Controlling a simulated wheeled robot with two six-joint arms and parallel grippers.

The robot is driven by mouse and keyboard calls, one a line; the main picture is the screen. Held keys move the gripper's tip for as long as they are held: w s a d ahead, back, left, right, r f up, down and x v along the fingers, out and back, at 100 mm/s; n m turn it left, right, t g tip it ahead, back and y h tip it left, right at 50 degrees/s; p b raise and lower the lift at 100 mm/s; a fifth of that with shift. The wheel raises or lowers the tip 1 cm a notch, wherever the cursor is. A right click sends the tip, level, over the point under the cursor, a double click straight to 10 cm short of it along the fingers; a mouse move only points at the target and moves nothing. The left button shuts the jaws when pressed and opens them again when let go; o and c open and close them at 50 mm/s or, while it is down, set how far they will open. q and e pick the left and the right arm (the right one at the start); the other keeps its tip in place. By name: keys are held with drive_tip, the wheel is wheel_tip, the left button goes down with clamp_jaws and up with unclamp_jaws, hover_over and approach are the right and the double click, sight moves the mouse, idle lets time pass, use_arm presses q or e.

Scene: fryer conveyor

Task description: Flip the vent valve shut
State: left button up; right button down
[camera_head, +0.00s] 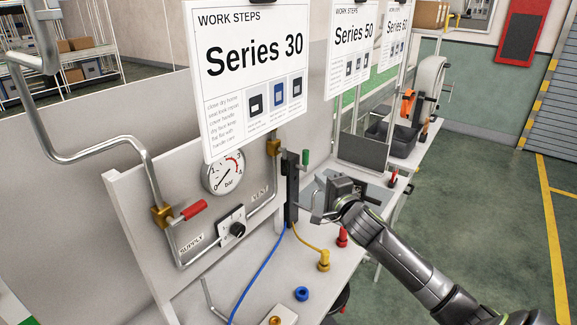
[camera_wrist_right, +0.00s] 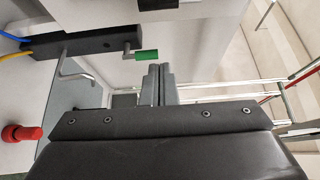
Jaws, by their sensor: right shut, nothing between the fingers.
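The vent valve shows as a brass body (camera_head: 274,147) on the steel pipe above the VENT label, with a green handle (camera_head: 306,158) sticking up to its right, just past a dark upright block (camera_head: 290,190). In the right wrist view the green handle (camera_wrist_right: 147,57) sits on a short metal stem beside the dark block. My right gripper (camera_head: 318,215) is below the green handle in the head view. Its fingers (camera_wrist_right: 160,75) are shut and empty, close to the handle but apart from it in the picture. My left gripper is not in view.
A supply valve with a red handle (camera_head: 193,209), a gauge (camera_head: 223,173) and a black knob (camera_head: 237,229) are on the panel. Blue and yellow hoses run from the dark block. A red knob (camera_head: 343,236) stands on the bench. Work-step signs (camera_head: 252,75) hang above.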

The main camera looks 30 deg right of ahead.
sight(284, 166)
drive_tip(key=shift+s, duration=0.1)
drive_tip(key=w+a+p, duration=0.2)
drive_tip(key=w+p, duration=0.4)
drive_tip(key=w, duration=0.3)
drive_tip(key=shift+a, duration=0.25)
idle(0.4)
drive_tip(key=shift+w+f, duration=0.1)
drive_tip(key=shift+w, duration=0.05)
